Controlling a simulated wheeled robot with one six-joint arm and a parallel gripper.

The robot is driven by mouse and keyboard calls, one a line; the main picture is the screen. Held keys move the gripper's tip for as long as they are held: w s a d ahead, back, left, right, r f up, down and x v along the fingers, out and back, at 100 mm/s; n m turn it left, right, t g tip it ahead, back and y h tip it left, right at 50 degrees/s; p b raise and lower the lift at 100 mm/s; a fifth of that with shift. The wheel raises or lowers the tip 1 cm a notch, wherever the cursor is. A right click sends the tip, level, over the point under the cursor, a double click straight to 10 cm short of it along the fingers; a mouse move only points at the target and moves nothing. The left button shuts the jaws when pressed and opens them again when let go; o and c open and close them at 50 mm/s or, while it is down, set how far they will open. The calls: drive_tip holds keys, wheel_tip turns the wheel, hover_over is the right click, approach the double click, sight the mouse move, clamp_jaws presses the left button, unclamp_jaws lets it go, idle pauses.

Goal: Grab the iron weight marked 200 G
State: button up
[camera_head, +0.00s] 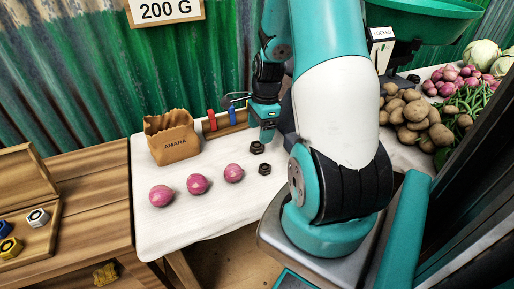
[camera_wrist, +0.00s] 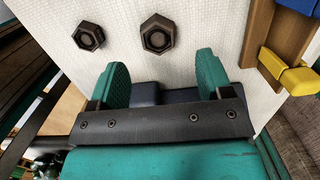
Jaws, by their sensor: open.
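Two dark hexagonal iron weights stand on the white cloth of the table. The larger weight (camera_head: 257,147) is nearer my gripper (camera_head: 267,133), and the smaller weight (camera_head: 264,169) is towards the front. In the wrist view the larger weight (camera_wrist: 157,36) lies ahead of the gap between my fingers, and the smaller weight (camera_wrist: 88,37) is to its left. No marking is readable on either. My gripper also shows in the wrist view (camera_wrist: 160,75); its teal fingers are apart with nothing between them. A sign reading 200 G (camera_head: 165,10) hangs on the wall.
A wooden rack with coloured handles (camera_head: 224,122) stands behind the weights. Potatoes (camera_head: 410,115) are at right. An open wooden box (camera_head: 28,210) holds coloured weights at left.

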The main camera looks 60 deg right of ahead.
sight(257, 145)
drive_tip(key=f, duration=0.2)
drive_tip(key=a+f, duration=0.1)
drive_tip(key=f, duration=0.2)
drive_tip(key=shift+w+b, duration=0.2)
drive_tip(key=shift+b, duration=0.1)
drive_tip(key=c, duration=1.1)
